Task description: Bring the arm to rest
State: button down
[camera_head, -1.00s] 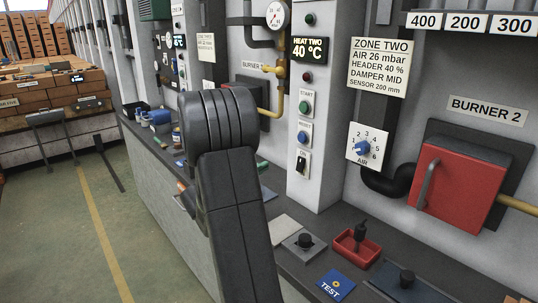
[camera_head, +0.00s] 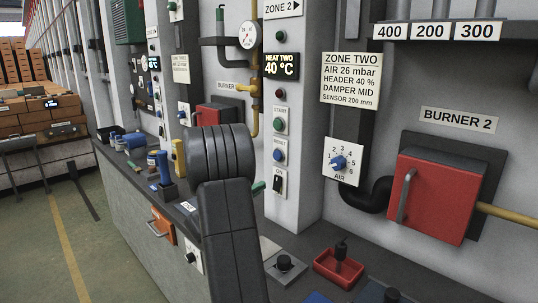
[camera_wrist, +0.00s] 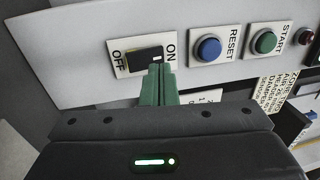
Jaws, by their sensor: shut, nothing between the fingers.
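My arm stands in the middle of the head view, and its dark links hide most of the gripper there. In the wrist view my gripper (camera_wrist: 159,72) has its two green fingers shut together with nothing between them. Their tips are in front of the black rocker switch (camera_wrist: 145,56), overlapping its lower edge on the ON side. I cannot tell whether they touch it. The switch's plate reads ON at right and OFF at left; in the head view the switch (camera_head: 277,184) is on the white column beside my arm.
Blue reset (camera_wrist: 208,48) and green start (camera_wrist: 265,42) buttons sit beside the switch. The display (camera_head: 281,66) reads 40 °C. A red burner door (camera_head: 435,195) and air dial (camera_head: 341,163) are at right. A red tray (camera_head: 339,268) lies on the bench. Open floor is at left.

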jog(key=shift+r+v, duration=0.15)
jog(key=shift+v, duration=0.75)
jog(key=shift+r+v, duration=0.15)
jog(key=shift+v, duration=0.75)
jog(key=shift+f, duration=0.1)
